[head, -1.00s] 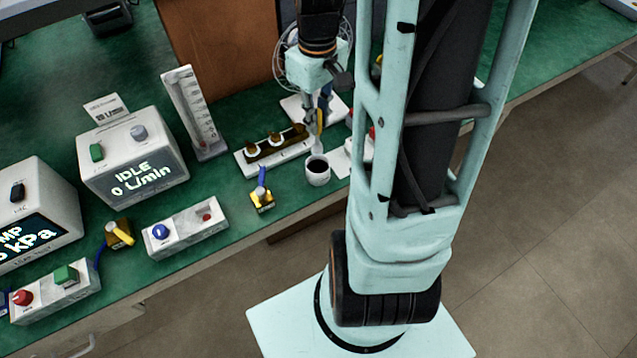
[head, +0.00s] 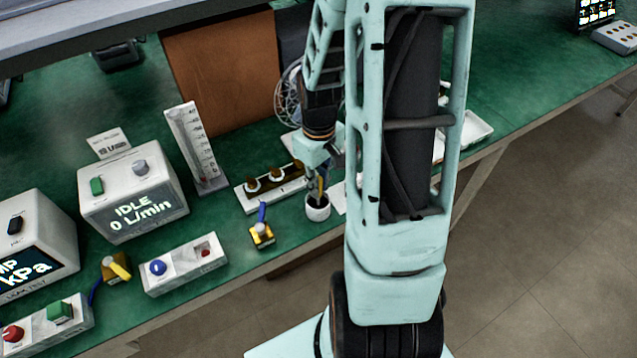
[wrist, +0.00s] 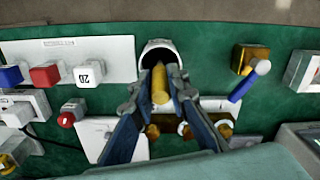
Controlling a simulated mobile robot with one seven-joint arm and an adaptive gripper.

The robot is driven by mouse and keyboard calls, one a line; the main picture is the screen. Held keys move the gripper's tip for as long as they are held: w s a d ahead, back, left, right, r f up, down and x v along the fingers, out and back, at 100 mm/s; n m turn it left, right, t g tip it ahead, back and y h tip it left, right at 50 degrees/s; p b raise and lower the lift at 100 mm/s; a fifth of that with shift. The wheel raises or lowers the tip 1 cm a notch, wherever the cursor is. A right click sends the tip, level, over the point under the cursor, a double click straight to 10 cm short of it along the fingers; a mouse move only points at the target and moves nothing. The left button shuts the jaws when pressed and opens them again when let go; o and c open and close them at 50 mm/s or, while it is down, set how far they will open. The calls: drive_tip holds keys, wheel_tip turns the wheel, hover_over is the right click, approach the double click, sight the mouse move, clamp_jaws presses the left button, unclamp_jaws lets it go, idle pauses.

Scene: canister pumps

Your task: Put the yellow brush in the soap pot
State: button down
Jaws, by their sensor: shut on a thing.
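The yellow brush (wrist: 160,86) is between the fingers of my gripper (wrist: 159,92) in the wrist view, its end overlapping the dark mouth of the white soap pot (wrist: 159,43). In the head view, my gripper (head: 317,180) is right above the soap pot (head: 318,213), which stands upright near the bench's front edge. My gripper is shut on the brush, which points down at the pot's mouth. I cannot tell how far its lower end is inside. My arm and the fingers partly hide the brush.
A white strip with brown and white knobs (head: 272,187) lies just behind the pot. A brass valve with a blue lever (head: 262,232) is close on its left. A flow box reading IDLE (head: 133,194) and a white switch box (head: 185,263) stand further left.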

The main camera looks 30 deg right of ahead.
drive_tip(key=shift+f, duration=0.1)
drive_tip(key=shift+f, duration=0.15)
drive_tip(key=c, duration=1.9)
unclamp_jaws()
drive_tip(key=shift+r, duration=0.2)
wheel_tip(320, 180, up, 12)
drive_tip(key=shift+r, duration=0.1)
